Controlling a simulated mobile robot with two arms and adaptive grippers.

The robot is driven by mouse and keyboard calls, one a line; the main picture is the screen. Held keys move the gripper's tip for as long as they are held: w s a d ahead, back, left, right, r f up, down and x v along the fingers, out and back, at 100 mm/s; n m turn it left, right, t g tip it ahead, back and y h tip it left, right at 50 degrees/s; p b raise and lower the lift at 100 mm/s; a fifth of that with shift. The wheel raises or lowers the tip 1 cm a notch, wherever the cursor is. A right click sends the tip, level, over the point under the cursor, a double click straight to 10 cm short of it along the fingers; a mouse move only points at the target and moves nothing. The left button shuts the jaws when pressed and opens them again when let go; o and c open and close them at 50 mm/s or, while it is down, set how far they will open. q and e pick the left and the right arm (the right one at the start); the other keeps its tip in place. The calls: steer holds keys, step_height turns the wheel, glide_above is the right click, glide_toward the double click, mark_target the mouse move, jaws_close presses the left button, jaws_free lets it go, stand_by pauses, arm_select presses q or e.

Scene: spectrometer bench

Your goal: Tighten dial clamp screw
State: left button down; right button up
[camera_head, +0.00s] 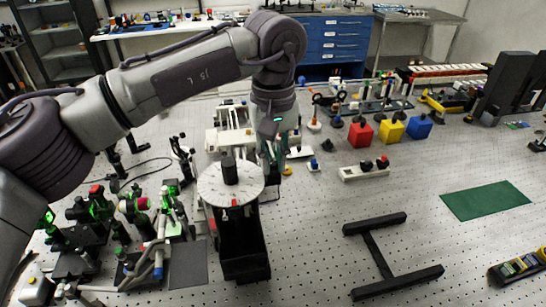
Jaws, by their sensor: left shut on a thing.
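The round, pale, marked dial (211,187) lies flat on top of a black stand (243,250). A black upright knob (229,172) stands on the dial, and a small red part shows at its front edge. My left gripper (277,160) points down just behind and to the right of the dial. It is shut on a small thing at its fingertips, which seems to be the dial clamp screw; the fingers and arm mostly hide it. My right gripper is not in view.
Green-lit optical mounts (105,215) crowd the bench at the left. Red (360,132), yellow (391,130) and blue (419,127) blocks stand at the back right. A black H-shaped frame (377,255) and a green mat (486,201) lie at the right, with clear perforated bench between them.

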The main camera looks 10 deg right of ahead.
mark_target(273, 163)
arm_select(q)
steer(key=shift+w+r+m, duration=0.1)
steer(key=shift+r+m, duration=0.1)
steer(key=shift+m, duration=1)
steer(key=c, duration=1.1)
jaws_free()
steer(key=shift+f, duration=0.1)
step_height(273, 163, up, 12)
